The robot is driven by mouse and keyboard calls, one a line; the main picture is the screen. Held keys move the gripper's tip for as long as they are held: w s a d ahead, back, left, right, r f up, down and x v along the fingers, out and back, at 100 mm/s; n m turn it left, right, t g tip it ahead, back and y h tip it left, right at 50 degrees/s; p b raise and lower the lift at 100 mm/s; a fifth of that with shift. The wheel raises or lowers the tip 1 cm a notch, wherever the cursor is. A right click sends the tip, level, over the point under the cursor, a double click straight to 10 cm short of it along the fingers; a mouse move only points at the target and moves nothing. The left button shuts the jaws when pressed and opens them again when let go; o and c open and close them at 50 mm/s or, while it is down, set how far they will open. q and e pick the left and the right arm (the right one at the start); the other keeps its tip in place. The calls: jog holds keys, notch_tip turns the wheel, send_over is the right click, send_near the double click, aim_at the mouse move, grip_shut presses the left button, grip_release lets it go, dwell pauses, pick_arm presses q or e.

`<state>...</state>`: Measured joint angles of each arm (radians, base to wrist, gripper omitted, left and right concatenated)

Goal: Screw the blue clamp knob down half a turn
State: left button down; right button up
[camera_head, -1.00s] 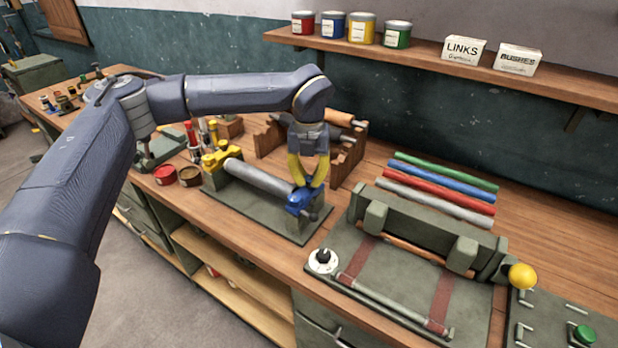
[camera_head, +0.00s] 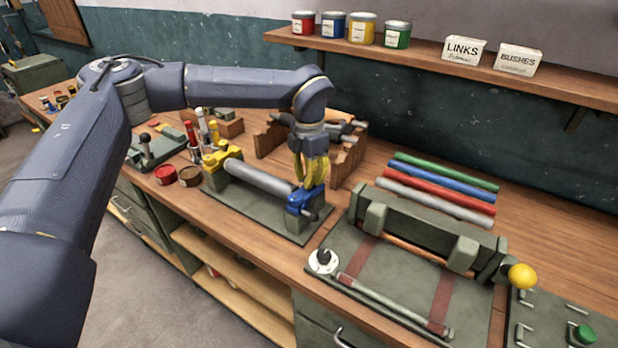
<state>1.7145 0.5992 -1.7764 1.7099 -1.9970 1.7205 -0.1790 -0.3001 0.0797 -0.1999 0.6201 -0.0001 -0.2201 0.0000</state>
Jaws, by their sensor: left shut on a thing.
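The blue clamp knob (camera_head: 305,200) sits at the right end of a grey roller (camera_head: 260,178), on a green block of the fixture plate (camera_head: 262,221). My left gripper (camera_head: 306,184) comes down from above with yellow fingers, shut on the blue knob. The fingers hide part of the knob. A yellow clamp (camera_head: 221,155) holds the roller's left end. My right gripper is not in view.
A green fixture (camera_head: 420,235) with a wooden rod and yellow ball (camera_head: 522,276) stands to the right. Coloured rods (camera_head: 440,185) lie behind it. A wooden rack (camera_head: 348,150) is close behind my gripper. Small tins (camera_head: 190,176) stand left of the plate.

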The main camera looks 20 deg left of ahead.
pick_arm(q)
jog(key=m, duration=0.3)
jog(key=shift+m, duration=0.3)
jog(key=shift+d+m, duration=0.1)
jog(key=shift+m, duration=1.7)
jog(key=c, duration=1.6)
grip_release()
jog(key=shift+d, duration=0.15)
jog(key=o, duration=0.4)
notch_tip(320, 180, up, 12)
